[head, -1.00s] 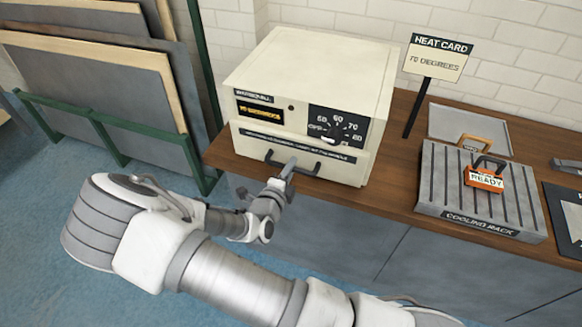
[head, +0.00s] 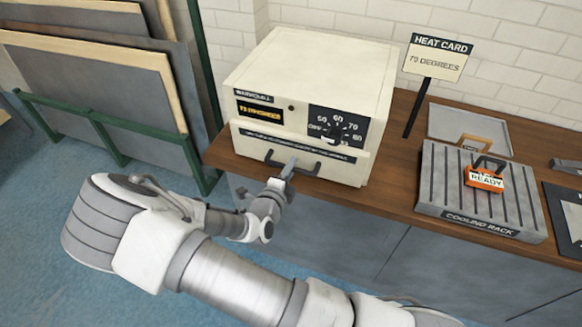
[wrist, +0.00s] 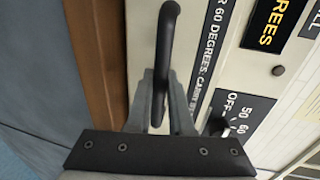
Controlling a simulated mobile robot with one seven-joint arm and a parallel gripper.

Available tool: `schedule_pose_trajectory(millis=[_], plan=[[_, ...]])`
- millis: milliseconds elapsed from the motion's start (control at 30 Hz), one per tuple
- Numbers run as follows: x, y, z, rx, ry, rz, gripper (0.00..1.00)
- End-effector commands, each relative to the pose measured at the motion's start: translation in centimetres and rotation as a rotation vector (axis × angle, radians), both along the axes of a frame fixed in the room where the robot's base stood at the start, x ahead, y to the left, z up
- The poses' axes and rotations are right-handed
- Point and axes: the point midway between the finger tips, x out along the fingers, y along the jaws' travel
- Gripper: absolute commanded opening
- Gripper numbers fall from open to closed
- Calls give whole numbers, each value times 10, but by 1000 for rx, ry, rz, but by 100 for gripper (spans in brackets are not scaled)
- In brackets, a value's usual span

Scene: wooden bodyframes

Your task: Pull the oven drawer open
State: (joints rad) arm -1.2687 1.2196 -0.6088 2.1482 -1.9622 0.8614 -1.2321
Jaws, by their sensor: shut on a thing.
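The oven (head: 305,95) is a cream box on the wooden counter. Its drawer front (head: 335,168) is at the bottom of its face, with a dark bar handle (head: 313,167). The drawer looks closed or nearly so. My gripper (head: 288,170) is shut on the handle near its middle. In the wrist view the handle (wrist: 166,40) runs between the two fingers of my gripper (wrist: 160,90). A dial (head: 335,130) with printed numbers and an amber display (head: 260,112) sit above the drawer. The fingers hide part of the handle.
A heat card sign (head: 437,58) reading 70 degrees stands right of the oven. A cooling rack (head: 480,200) holding an orange-and-black tagged item (head: 486,177) lies farther right. Panels in a green rack (head: 105,130) stand at left. The floor in front of the counter is blue.

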Motion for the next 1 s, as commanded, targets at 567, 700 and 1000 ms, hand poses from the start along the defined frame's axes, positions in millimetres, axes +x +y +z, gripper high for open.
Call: schedule_pose_trajectory(millis=[567, 700, 1000], plan=[[-9, 3, 1, 0, 2, 1, 0], [-27, 10, 3, 0, 2, 2, 0], [-98, 36, 3, -1, 4, 5, 0]])
